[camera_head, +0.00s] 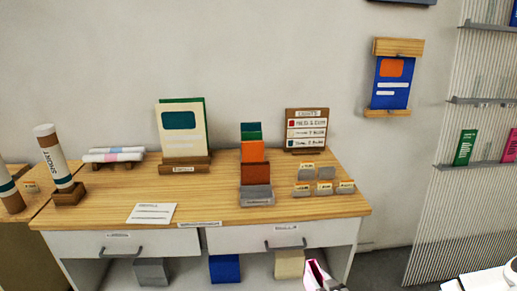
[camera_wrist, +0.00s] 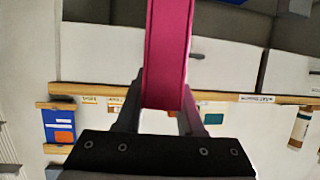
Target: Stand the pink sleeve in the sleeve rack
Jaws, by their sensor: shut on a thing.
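The pink sleeve (camera_wrist: 168,50) is between the fingers of my gripper (camera_wrist: 163,108) in the wrist view, running up out of the top of the picture. In the head view, the sleeve (camera_head: 313,270) shows only in part at the bottom edge, with my gripper (camera_head: 326,283) beside it, low in front of the table. What looks like the sleeve rack (camera_head: 257,195) is a grey stand near the table's front edge. Green, orange and brown upright pieces stand in a row at it. I cannot tell its free slots.
The wooden table (camera_head: 225,203) has drawers with handles below its front edge. Small grey label holders (camera_head: 325,187) stand right of the rack, a white card (camera_head: 151,213) lies to the left. A cream folder (camera_head: 182,133) stands behind. A wall rack (camera_head: 483,100) is at right.

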